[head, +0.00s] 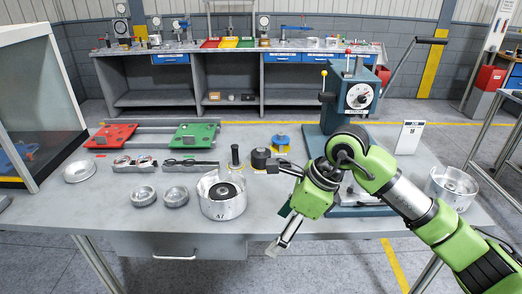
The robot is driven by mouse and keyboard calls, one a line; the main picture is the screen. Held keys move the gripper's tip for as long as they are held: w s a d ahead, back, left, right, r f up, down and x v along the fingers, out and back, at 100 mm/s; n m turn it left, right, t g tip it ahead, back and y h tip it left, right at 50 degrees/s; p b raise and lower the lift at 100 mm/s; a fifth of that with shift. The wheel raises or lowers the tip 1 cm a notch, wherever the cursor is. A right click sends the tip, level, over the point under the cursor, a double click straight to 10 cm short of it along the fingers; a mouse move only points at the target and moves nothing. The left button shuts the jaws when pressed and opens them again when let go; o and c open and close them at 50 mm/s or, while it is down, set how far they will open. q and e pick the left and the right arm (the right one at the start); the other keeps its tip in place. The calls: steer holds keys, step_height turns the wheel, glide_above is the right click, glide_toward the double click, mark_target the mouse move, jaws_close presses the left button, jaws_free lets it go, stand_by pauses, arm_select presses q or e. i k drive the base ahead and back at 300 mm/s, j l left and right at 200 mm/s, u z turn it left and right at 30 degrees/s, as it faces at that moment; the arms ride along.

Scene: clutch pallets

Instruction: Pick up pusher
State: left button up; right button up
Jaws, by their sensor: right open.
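My right arm comes in from the right, and its gripper (275,246) hangs in front of the table's front edge, fingers pointing down and left. It is open with nothing seen in it. I cannot tell for sure which part is the pusher. A black upright pin (235,155) and a black round part (260,158) stand side by side behind the metal housing, apart from the gripper. A blue part on a yellow base (281,143) sits behind them. My left gripper is not in view.
A metal housing (222,204) stands near the table's front edge, with small rings (144,195) to its left. Red (112,135) and green (192,136) pallets lie at the back left. A blue-grey press (348,95) stands behind my right arm. Another housing (452,184) is at right.

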mark_target(259, 156)
steer(key=i, duration=1.6)
